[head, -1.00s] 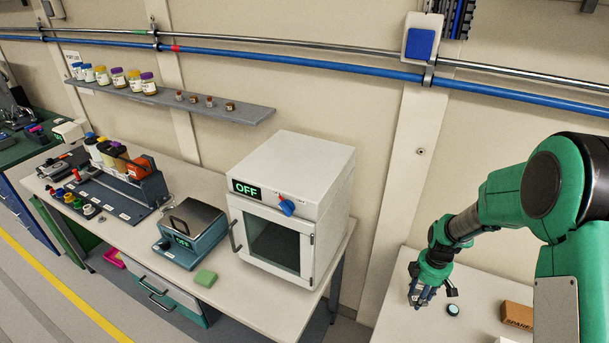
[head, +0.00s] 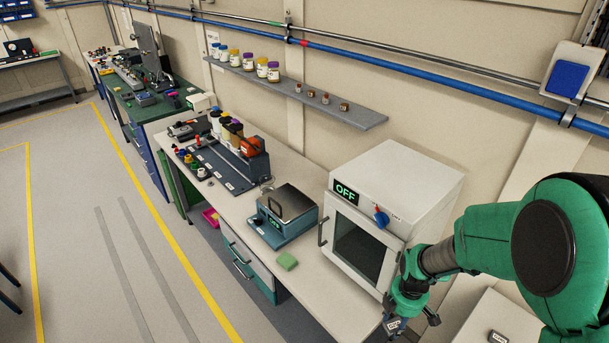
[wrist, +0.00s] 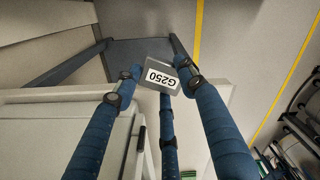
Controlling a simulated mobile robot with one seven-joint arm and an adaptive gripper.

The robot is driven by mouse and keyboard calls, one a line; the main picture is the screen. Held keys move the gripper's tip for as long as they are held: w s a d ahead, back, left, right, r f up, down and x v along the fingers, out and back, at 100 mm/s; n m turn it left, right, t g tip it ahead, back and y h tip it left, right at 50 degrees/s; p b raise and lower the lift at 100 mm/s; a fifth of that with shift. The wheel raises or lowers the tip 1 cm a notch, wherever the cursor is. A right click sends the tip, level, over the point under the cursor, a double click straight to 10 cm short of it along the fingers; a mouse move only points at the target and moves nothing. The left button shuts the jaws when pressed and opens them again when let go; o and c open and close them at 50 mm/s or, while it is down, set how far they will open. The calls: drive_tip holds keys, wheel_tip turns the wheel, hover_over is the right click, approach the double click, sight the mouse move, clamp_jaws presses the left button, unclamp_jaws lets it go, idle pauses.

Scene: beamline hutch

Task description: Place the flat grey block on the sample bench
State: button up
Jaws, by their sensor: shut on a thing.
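My gripper (head: 396,322) is low at the right in the head view, just in front of the oven's right side. In the wrist view my gripper (wrist: 157,78) has its blue fingers closed on a small flat grey block (wrist: 163,77) with a white label reading G250. The block is held in the air, with floor seen beyond it. A long pale-topped bench (head: 240,207) runs along the wall, left of my gripper. No label naming the sample bench can be read.
A white oven (head: 395,205) marked OFF, a hotplate (head: 285,217), a green sponge-like block (head: 287,261) and a bottle rack (head: 215,165) stand on the bench. A wall shelf (head: 310,97) hangs above. A green-topped bench (head: 150,108) lies farther left. Open floor (head: 120,230) lies in front.

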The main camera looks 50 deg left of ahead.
drive_tip(key=s+a+r+n+p, duration=0.1)
drive_tip(key=s+a+n, duration=0.1)
drive_tip(key=s+a, duration=0.3)
drive_tip(key=s+a+n+p, duration=0.1)
drive_tip(key=s+a+n, duration=0.2)
drive_tip(key=s, duration=0.7)
drive_tip(key=shift+a+r, duration=0.4)
drive_tip(key=shift+a, duration=0.6)
drive_tip(key=shift+w+a, duration=0.1)
hover_over(329, 295)
drive_tip(key=shift+d+f, duration=0.25)
drive_tip(key=shift+f, duration=0.45)
drive_tip(key=shift+w+a, duration=0.1)
drive_tip(key=shift+a, duration=0.25)
drive_tip(key=shift+f, duration=1.8)
drive_tip(key=shift+f, duration=0.1)
